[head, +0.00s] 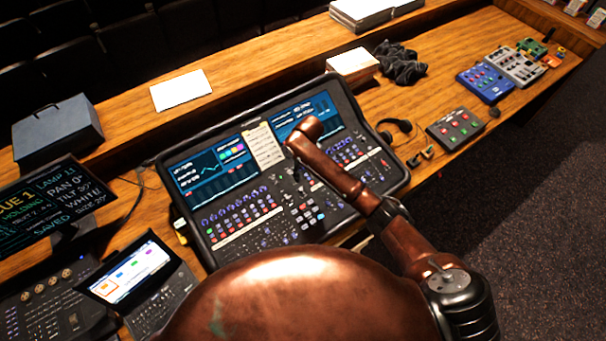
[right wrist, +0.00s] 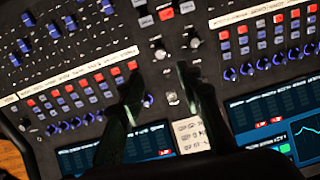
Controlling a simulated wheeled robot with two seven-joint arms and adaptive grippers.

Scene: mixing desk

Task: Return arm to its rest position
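My copper-coloured right arm (head: 340,180) reaches in from the lower right and bends down over the mixing desk (head: 232,222). The right gripper (head: 303,174) is small and dark against the desk, partly hidden below the wrist. In the right wrist view its two dark fingers (right wrist: 157,80) stand apart with nothing between them. They are above the desk's buttons and knobs; whether they touch cannot be told. My left gripper is in neither view.
A laptop (head: 135,275) and a cue monitor (head: 45,210) stand at the left. A grey box (head: 55,130) sits behind them. Headphones (head: 400,128), a small button box (head: 455,128) and a blue pedal unit (head: 486,82) lie to the right. Dark floor (head: 530,190) is clear at the right.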

